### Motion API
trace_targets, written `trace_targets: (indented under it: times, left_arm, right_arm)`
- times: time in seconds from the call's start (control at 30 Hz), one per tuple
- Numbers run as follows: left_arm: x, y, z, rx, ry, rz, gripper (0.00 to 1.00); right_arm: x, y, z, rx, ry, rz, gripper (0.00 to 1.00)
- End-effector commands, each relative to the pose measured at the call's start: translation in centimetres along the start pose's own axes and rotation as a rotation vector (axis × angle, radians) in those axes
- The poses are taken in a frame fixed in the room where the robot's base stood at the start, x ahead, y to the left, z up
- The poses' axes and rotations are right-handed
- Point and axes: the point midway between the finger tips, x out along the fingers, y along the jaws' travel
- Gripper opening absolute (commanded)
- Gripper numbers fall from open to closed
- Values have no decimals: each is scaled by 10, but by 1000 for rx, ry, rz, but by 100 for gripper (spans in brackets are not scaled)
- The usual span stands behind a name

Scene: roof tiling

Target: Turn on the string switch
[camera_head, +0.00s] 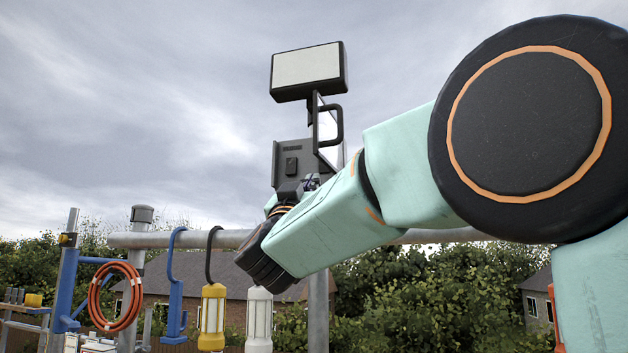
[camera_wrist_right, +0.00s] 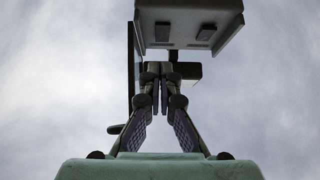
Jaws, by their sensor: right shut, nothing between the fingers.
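A grey switch box (camera_head: 290,163) hangs on the lamp post under a floodlight (camera_head: 308,67) with a pale panel. Its underside (camera_wrist_right: 205,14) fills the top of the right wrist view. No string can be made out in either view; it may be hidden by my gripper or too thin to see. My right gripper (camera_head: 309,184) is raised just below the box, partly hidden by its own wrist. In the wrist view my right gripper (camera_wrist_right: 161,70) has its fingertips together, pointing up near the box's underside, with nothing seen between them. My left gripper is out of view.
A horizontal rail (camera_head: 225,240) crosses behind my arm. A dark handle (camera_head: 331,126) juts out beside the box. Open sky surrounds the floodlight.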

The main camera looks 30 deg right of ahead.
Motion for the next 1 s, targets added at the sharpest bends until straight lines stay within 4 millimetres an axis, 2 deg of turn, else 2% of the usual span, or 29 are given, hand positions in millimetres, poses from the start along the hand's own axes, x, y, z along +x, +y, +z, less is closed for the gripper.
trace_targets:
  times: [0.03, 0.1, 0.3, 0.87, 1.0]
  left_arm:
    - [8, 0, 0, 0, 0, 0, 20]
    - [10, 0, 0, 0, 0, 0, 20]
    - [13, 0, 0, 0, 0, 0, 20]
    - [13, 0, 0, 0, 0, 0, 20]
    - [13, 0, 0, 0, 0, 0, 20]
  right_arm:
    - [-11, 0, 4, -1, 1, -2, 0]
    - [-20, 0, 6, -2, 1, -2, 0]
    - [-34, 0, 7, -1, 1, 0, 0]
    - [-36, 1, 6, 0, 0, 0, 0]
    - [-36, -2, 7, 55, -7, -12, 0]
